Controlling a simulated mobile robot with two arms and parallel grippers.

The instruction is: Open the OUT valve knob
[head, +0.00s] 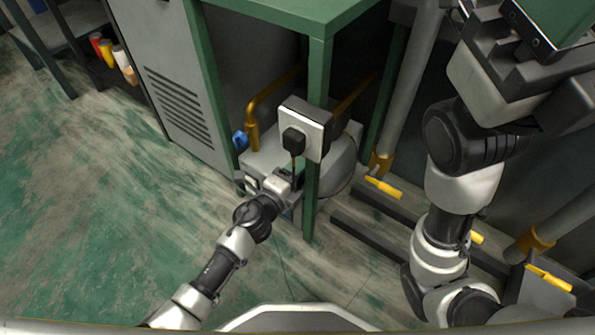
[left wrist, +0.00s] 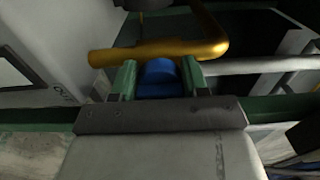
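The blue OUT valve knob (left wrist: 160,79) sits between the two green fingers of my left gripper (left wrist: 160,84) in the left wrist view. The fingers press close on both its sides with no clear gap. An orange-yellow pipe (left wrist: 160,51) runs just behind it. An "OUT" label (left wrist: 63,96) shows on the grey machine at the left. In the head view my left gripper (head: 291,178) is low at the front of the grey machine (head: 265,155), and it hides the knob it holds. My right arm is raised at the right; its fingers cannot be made out.
A green bench leg (head: 313,200) with a socket box (head: 305,128) stands right beside my left gripper. Another blue knob (head: 240,140) is left of the machine. Pipes with yellow handles (head: 384,187) are at the right. The floor at the left is clear.

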